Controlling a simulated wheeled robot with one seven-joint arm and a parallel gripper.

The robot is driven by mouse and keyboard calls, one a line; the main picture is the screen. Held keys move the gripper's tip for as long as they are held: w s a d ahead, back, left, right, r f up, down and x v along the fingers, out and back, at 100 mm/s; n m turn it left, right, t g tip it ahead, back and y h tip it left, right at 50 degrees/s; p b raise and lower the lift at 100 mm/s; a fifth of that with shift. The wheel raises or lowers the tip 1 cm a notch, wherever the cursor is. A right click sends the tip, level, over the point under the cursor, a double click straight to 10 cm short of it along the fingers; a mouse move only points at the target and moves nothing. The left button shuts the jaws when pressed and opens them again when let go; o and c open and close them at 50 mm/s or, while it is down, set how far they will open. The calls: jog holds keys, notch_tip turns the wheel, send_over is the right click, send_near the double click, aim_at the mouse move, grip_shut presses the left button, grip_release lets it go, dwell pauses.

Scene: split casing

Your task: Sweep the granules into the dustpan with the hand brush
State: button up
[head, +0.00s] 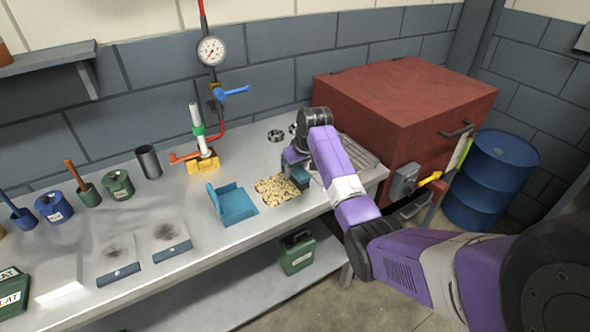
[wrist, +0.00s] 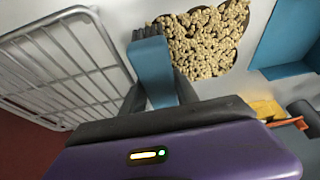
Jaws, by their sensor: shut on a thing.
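The tan granules (head: 277,188) lie in a loose patch on the bench and fill the top middle of the wrist view (wrist: 205,42). The blue dustpan (head: 236,204) sits left of them in the head view, a little apart; part of it shows at the top right of the wrist view (wrist: 288,38). My gripper (head: 295,157) is at the right side of the granules, shut on the blue hand brush (wrist: 152,72). The brush is beside the granules in the wrist view.
A wire rack (wrist: 68,68) lies close to my gripper, with the red cabinet (head: 400,115) behind it. The bench's front edge is close to the dustpan and granules.

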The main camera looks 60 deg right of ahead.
aim_at(278, 185)
jog(key=shift+f, duration=0.55)
dwell(0.5)
jog(key=shift+a, duration=0.1)
jog(key=shift+w+a+f, duration=0.1)
jog(key=shift+w+a, duration=0.3)
jog(key=shift+a, duration=0.2)
jog(key=shift+a+p, duration=0.1)
jog(key=shift+p, duration=0.2)
jog(key=shift+w+a+p, duration=0.35)
jog(key=shift+a, duration=0.2)
jog(key=shift+a, duration=0.1)
jog(key=shift+w+a+p, duration=0.35)
jog(key=shift+a+p, duration=0.05)
jog(key=shift+a, duration=0.15)
jog(key=shift+w+a, duration=0.1)
jog(key=shift+w+a+p, duration=0.3)
jog(key=shift+a+p, duration=0.1)
jog(key=shift+a, duration=0.1)
